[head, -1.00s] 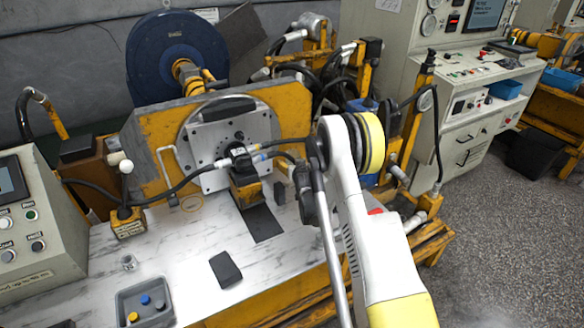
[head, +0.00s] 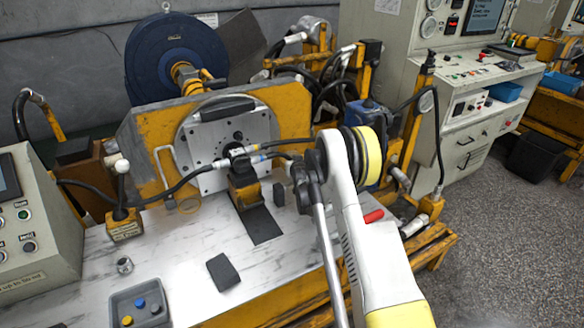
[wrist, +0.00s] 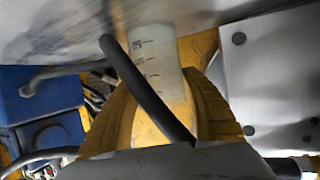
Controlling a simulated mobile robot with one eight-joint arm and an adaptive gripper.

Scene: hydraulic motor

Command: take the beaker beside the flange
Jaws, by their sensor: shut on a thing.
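The beaker (wrist: 152,62) is a clear, pale vessel with dark graduation marks, seen in the wrist view. My gripper (wrist: 165,92) has its ribbed yellow fingers on either side of it, shut on it. A black hose crosses in front of the beaker and hides part of it. The flange is the grey bolted plate (head: 203,157) on the yellow stand in the head view. In the head view my arm hides the gripper, and I cannot make out the beaker there.
A dark block (head: 222,272) and a grey tray (head: 118,300) with coloured knobs lie on the white bench (head: 185,262). Black hoses (head: 180,195) run to the fitting at the plate. A control box (head: 40,235) stands left, yellow pump frames right.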

